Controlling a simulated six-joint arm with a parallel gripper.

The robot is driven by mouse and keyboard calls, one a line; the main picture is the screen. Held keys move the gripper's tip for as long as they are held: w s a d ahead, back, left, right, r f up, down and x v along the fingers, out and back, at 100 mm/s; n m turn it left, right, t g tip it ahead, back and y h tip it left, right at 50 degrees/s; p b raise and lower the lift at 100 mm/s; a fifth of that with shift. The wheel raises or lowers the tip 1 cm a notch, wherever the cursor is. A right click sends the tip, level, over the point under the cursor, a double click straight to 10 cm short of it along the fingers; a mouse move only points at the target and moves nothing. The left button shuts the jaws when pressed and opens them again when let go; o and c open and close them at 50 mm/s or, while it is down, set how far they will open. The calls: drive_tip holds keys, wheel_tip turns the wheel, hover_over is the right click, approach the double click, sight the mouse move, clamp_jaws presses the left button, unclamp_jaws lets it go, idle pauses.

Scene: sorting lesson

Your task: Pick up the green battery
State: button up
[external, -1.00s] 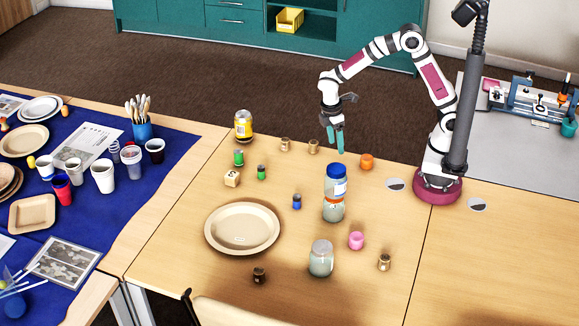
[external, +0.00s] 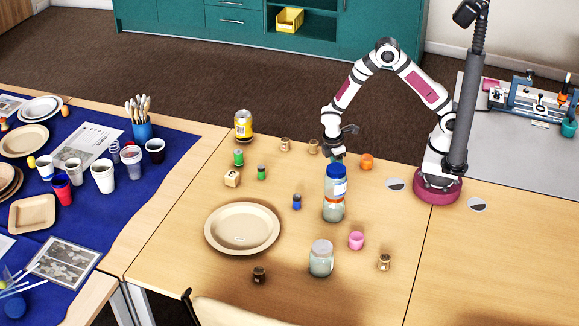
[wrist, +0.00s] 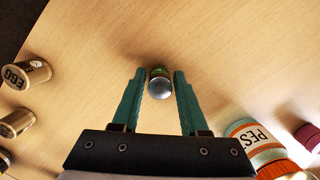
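A small upright battery (wrist: 160,80) with a green band and a silver top stands on the table in the wrist view. My gripper (wrist: 160,75) is open, with one teal finger on each side of the battery and small gaps visible. In the external view, my gripper (external: 337,157) is low over the table, just behind the tall blue-lidded jar (external: 335,188). The battery there is hidden by the gripper and jar.
A lettered jar (wrist: 255,140) stands close to the right finger. Brown cylinders (wrist: 26,74) are at left. An orange pot (external: 366,162) is right of my gripper. Two green items, one behind (external: 239,158) and one nearer (external: 262,172), stand left. A beige plate (external: 222,232) lies front left.

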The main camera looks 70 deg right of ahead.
clamp_jaws()
drive_tip(key=shift+r, duration=0.1)
